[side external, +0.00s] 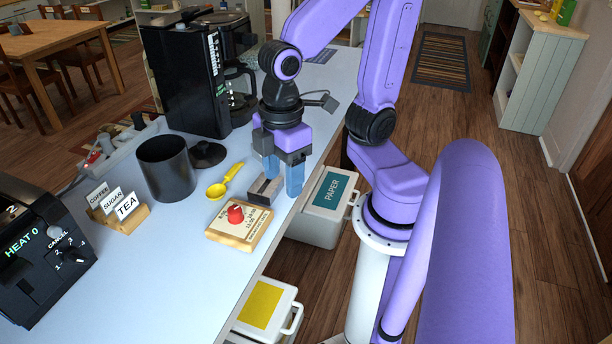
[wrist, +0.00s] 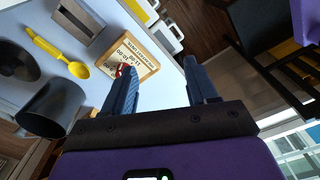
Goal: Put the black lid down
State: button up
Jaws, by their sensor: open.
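The black lid (side external: 207,154) lies on the light counter, between the open black canister (side external: 165,170) and the coffee machine. It also shows at the left edge of the wrist view (wrist: 18,62), beside the canister (wrist: 44,108). My gripper (side external: 282,178) is open, its blue fingers apart and pointing down near the counter's right edge, well to the right of the lid. In the wrist view the space between the fingertips (wrist: 160,70) is empty.
A yellow scoop (side external: 225,183), a dark-and-light small box (side external: 264,190) and a wooden label block (side external: 238,232) with a red item (side external: 235,214) lie near the gripper. The tea, sugar and coffee sign holder (side external: 120,218) and toaster (side external: 40,255) stand left. The front counter is clear.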

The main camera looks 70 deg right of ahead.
jog(key=s, duration=0.1)
jog(key=s+d, duration=0.1)
jog(key=s+f, duration=0.1)
jog(key=s, duration=0.1)
jog(key=shift+d, duration=0.15)
